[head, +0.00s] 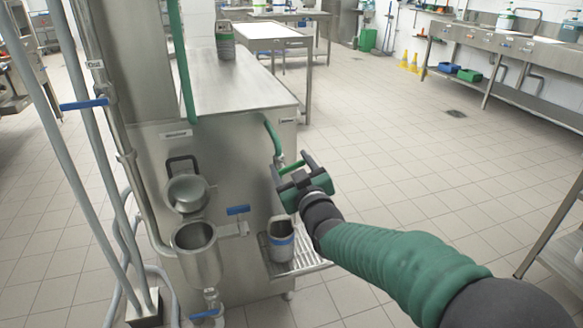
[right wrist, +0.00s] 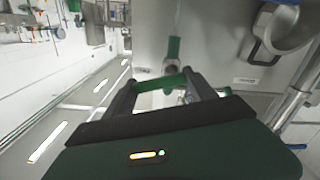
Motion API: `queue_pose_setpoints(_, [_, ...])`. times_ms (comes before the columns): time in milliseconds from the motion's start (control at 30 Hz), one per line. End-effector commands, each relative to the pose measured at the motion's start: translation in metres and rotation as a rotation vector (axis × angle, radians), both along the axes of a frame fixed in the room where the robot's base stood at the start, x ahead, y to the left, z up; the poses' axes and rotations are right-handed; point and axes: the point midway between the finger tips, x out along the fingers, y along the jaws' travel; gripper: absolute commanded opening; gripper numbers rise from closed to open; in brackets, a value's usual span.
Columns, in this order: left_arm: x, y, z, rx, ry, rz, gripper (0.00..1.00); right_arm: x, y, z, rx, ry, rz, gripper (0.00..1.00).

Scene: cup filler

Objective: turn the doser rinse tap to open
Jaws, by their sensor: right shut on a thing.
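The tap with a green lever (head: 288,168) sits at the end of a green hose (head: 271,131) on the right side of the steel machine (head: 146,166). My right gripper (head: 294,166) is at this tap, shut on the green lever between its two dark fingers. The right wrist view shows the lever (right wrist: 163,83) lying across between the fingertips (right wrist: 160,85), with the hose (right wrist: 173,48) behind it. The lever's exact angle to the tap body is hard to tell. My left gripper is not in view.
Blue-handled valves (head: 238,210) are on the machine and pipes. A steel funnel cup (head: 195,250) hangs at its front. A grey container with a blue band (head: 281,241) stands on a grated shelf (head: 311,261) below my gripper. The tiled floor (head: 400,140) to the right is clear.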

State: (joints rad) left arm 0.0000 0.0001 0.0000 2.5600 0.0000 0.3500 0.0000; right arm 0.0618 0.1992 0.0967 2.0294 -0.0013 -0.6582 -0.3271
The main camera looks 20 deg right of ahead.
Motion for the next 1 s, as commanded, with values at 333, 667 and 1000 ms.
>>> queue_pose_setpoints(333, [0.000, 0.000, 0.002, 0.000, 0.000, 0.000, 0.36, 0.000, 0.007, 0.005, -0.328, -0.011, 0.004, 0.24])
queue_pose_setpoints(667, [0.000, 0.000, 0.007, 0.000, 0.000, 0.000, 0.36, -0.001, 0.013, 0.008, -0.643, -0.021, 0.006, 0.24])
queue_pose_setpoints(1000, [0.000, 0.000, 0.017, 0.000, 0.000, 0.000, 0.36, -0.001, 0.020, 0.008, -0.956, -0.030, 0.008, 0.24])
